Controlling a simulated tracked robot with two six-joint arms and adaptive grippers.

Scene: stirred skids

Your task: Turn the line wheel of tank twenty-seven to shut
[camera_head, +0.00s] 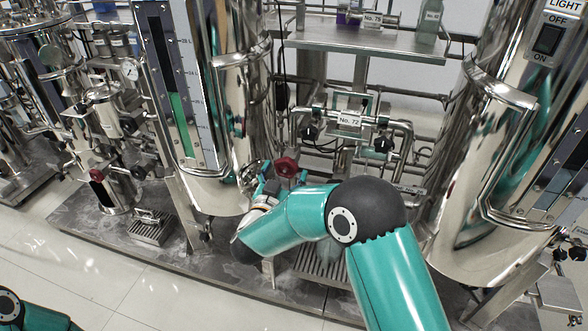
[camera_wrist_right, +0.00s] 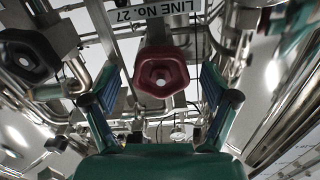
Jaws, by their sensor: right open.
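The red line wheel (camera_head: 287,166) sits at the foot of the steel tank (camera_head: 220,120) in the head view. In the right wrist view the wheel (camera_wrist_right: 160,57) is dark red and lobed, under a plate (camera_wrist_right: 165,11) reading "LINE NO. 27". My right gripper (camera_head: 271,183) is close to the wheel. In the right wrist view its fingers (camera_wrist_right: 157,82) are spread to the wheel's left and right, with gaps on both sides; I cannot tell how deep it sits between them. My left gripper is out of view.
A black wheel (camera_wrist_right: 26,58) is at the left in the right wrist view. Another dark red wheel (camera_head: 96,174) is further left in the head view. The tiled floor in front is clear.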

